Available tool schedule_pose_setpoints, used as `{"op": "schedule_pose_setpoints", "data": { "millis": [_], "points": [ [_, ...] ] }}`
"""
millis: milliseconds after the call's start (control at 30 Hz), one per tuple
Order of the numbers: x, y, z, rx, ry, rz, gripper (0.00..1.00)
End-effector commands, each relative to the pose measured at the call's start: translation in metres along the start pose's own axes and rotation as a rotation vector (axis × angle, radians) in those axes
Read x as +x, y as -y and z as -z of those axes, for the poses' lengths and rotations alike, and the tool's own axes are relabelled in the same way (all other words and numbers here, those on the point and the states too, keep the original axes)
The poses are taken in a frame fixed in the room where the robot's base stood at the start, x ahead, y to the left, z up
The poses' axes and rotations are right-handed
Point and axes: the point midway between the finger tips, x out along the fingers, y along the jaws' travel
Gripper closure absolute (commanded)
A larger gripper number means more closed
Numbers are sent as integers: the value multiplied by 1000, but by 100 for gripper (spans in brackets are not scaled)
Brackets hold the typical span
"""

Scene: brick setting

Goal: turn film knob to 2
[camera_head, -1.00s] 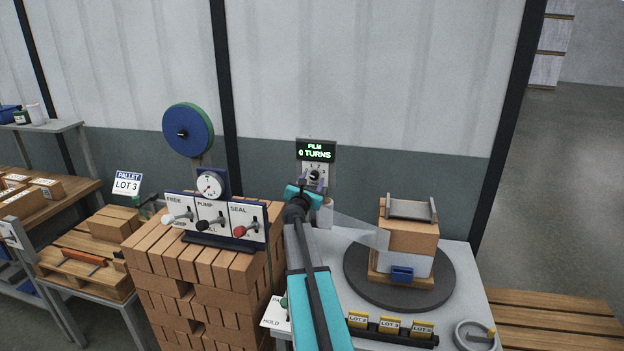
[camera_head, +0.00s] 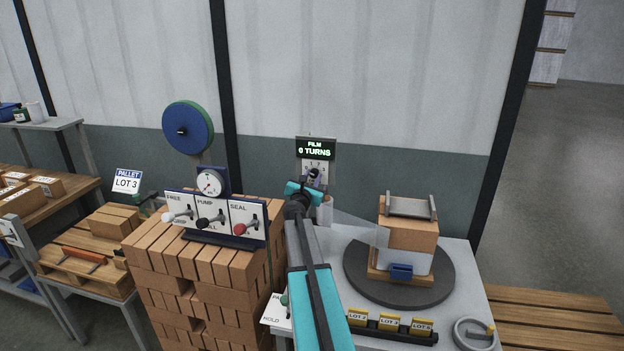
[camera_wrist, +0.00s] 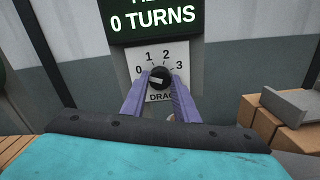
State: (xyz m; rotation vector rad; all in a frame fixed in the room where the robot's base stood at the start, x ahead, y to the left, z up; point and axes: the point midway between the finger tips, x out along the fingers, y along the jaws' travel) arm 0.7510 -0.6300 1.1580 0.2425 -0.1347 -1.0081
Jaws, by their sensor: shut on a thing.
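The film knob (camera_wrist: 160,77) is a round black dial knob on a white plate (camera_wrist: 182,55) marked 0, 1, 2, 3, with "DRAG" printed below. Its pale mark points left, roughly toward the 0. In the head view my gripper (camera_head: 314,178) covers much of the knob and dial.
Right of my arm, a wrapped brick pack (camera_head: 408,238) sits on a dark turntable (camera_head: 360,285). Left stands a FREE, PUMP, SEAL lever panel (camera_head: 215,216) on stacked bricks (camera_head: 160,260). Lot tags (camera_head: 390,323) lie at the table's front.

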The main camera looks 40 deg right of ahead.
Motion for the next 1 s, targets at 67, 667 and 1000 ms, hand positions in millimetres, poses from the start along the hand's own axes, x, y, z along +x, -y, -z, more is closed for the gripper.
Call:
{"op": "schedule_pose_setpoints", "data": {
  "millis": [67, 667, 1000],
  "points": [
    [0, 1, 1, 9, 1, 1, 95],
    [0, 2, 5, 241, 2, 1, 95],
    [0, 2, 5, 455, 2, 1, 95]
  ]
}}
